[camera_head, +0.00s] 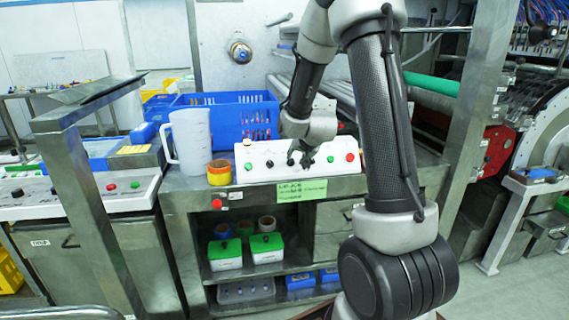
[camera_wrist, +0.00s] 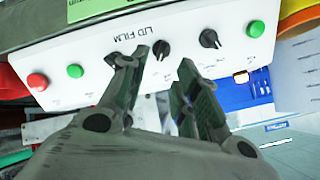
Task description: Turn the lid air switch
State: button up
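A white control panel (camera_head: 262,172) stands on the steel bench; "LID FILM" reads upside down on it in the wrist view (camera_wrist: 135,40). It carries three black rotary switches: a left one (camera_wrist: 116,60), a middle one (camera_wrist: 161,49) and a right one (camera_wrist: 209,38). Their small labels are not legible, so I cannot tell which is the lid air switch. My gripper (camera_wrist: 165,62) is open and empty, pointing at the panel. The middle switch shows between its fingertips; contact cannot be told. The left finger overlaps the left switch's edge. In the head view my gripper (camera_head: 303,158) hides part of the panel.
Green (camera_wrist: 75,71) and red (camera_wrist: 37,82) buttons and another green button (camera_wrist: 256,28) flank the switches. A clear measuring jug (camera_head: 190,142), tape rolls (camera_head: 219,173) and a blue crate (camera_head: 230,115) stand close by. A green label (camera_head: 302,190) hangs below the panel.

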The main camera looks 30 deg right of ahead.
aim_at(293, 159)
jog(key=x, duration=0.7)
jog(key=shift+w+f, duration=0.15)
jog(key=shift+w, duration=0.1)
grip_shut()
